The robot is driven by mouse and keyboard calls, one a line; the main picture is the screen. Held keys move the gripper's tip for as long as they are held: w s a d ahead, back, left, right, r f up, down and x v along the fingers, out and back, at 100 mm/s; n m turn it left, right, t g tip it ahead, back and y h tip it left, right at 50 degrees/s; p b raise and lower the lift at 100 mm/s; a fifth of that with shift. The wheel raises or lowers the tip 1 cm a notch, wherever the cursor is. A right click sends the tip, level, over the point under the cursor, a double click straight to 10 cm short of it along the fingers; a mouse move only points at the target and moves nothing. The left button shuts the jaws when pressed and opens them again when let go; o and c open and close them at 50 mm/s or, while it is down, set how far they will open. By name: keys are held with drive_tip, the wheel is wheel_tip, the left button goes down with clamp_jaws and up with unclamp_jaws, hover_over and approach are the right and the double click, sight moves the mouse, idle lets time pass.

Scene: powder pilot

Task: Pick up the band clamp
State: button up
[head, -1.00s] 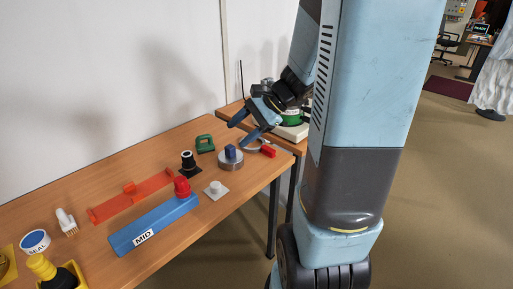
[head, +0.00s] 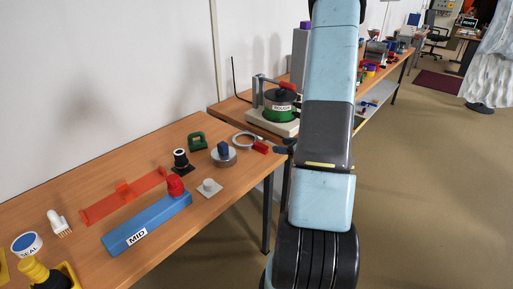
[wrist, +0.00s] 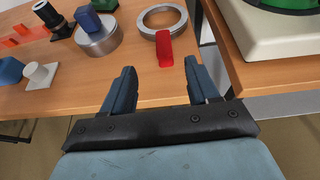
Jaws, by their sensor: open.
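The band clamp (head: 243,138) is a thin pale metal ring with a red tab, lying flat near the right end of the wooden table. In the wrist view the band clamp (wrist: 164,50) lies ahead of my gripper (wrist: 160,67), its red tab pointing toward the gap between the fingers. My gripper is open and empty, with the tab's near end close to the fingertips; I cannot tell the height between them. In the head view my arm hides most of the gripper, and only a dark blue finger (head: 281,150) shows beside the table edge.
A grey cylinder with a blue block (head: 223,153) stands just left of the clamp. A green pot on a pale base (head: 273,122) stands behind it on another table. A green part (head: 197,141) and a black knob (head: 181,160) are further left.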

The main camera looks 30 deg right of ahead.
sight(260, 144)
drive_tip(key=x, duration=1.3)
drive_tip(key=shift+w+d+f, duration=0.15)
drive_tip(key=shift+w+f, duration=0.15)
drive_tip(key=shift+f, duration=0.05)
drive_tip(key=c, duration=1.1)
drive_tip(key=shift+r, duration=0.15)
drive_tip(key=shift+r, duration=0.25)
wheel_tip(260, 144, up, 2)
drive_tip(key=shift+r, duration=0.1)
drive_tip(key=s+a+r, duration=0.2)
drive_tip(key=s+r, duration=0.8)
drive_tip(key=s, duration=0.4)
drive_tip(key=shift+w+a, duration=0.1)
drive_tip(key=shift+a, duration=0.05)
